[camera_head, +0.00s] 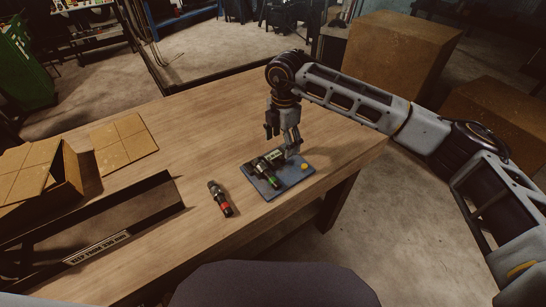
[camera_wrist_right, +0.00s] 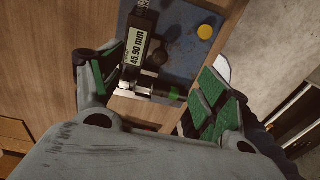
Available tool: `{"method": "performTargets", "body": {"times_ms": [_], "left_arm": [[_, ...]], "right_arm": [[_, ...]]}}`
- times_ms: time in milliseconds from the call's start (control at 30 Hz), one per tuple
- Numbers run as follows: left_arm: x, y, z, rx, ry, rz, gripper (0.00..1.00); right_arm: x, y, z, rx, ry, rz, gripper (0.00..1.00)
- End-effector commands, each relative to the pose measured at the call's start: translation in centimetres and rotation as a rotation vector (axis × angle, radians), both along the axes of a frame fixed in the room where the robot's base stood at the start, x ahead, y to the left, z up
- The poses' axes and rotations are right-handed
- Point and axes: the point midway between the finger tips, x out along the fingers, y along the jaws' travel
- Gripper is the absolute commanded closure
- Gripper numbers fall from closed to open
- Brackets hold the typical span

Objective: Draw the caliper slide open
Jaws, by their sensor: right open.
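The caliper (camera_head: 266,166) lies on a small blue-grey plate (camera_head: 291,181) near the table's front right. In the right wrist view its dark body (camera_wrist_right: 137,48) carries a display reading 45.90 mm. A pale metal part and a green spot show below the display, partly in shadow. My right gripper (camera_head: 284,146) points down over the plate. In the right wrist view its green-padded fingers (camera_wrist_right: 155,92) are spread, with part of the caliper seen between them. I cannot tell whether they touch it. My left gripper is not in view.
A yellow disc (camera_head: 304,167) sits at the plate's right. A dark cylindrical fitting with a red band (camera_head: 221,198) lies left of the plate. A dark tray (camera_head: 120,222), a cardboard box (camera_head: 68,172) and a flat cardboard piece (camera_head: 124,143) are further left. The table's middle is clear.

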Motion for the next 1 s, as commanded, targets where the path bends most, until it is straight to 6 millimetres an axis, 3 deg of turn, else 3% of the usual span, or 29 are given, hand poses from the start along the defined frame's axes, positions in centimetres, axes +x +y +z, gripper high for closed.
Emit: {"method": "performTargets", "body": {"times_ms": [500, 1000], "left_arm": [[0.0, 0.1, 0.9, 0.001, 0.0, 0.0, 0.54], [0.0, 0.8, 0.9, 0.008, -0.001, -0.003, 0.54]], "right_arm": [[0.0, 0.0, 2.2, 0.001, -0.001, 0.0, 0.25], [0.0, 0.0, 2.3, 0.0, 0.0, 0.0, 0.25]]}}
